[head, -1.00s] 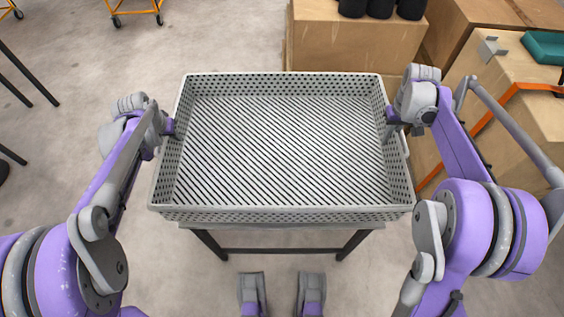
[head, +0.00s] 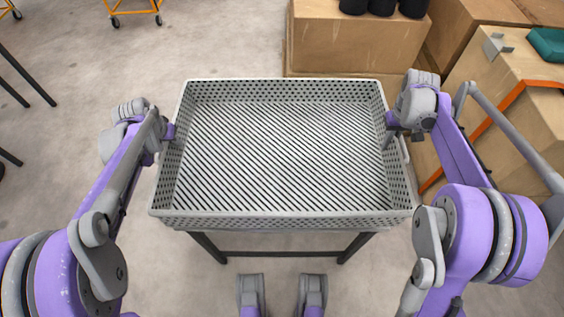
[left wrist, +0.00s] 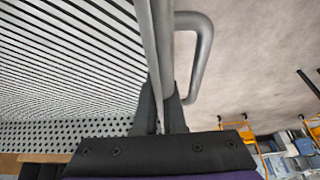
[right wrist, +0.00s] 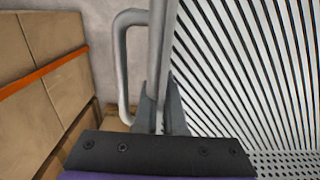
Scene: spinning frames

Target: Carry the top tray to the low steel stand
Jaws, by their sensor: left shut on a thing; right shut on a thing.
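The grey perforated tray (head: 280,221) is empty and looks level, with a slatted floor. My left gripper (head: 170,131) is shut on its left side wall; the left wrist view shows the fingers (left wrist: 165,110) closed on the rim beside a bent handle (left wrist: 205,50). My right gripper (head: 390,122) is shut on the right side wall; the right wrist view shows its fingers (right wrist: 160,110) on the rim near the other handle (right wrist: 125,60). A stand with dark legs (head: 290,252) shows below the tray's near edge; its top is mostly hidden.
Cardboard boxes (head: 350,45) stand beyond the tray, with black cylinders (head: 382,6) on top. More boxes (head: 500,85) with an orange strap stand at the right, close to my right arm. Orange trolleys (head: 135,10) are at the far left.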

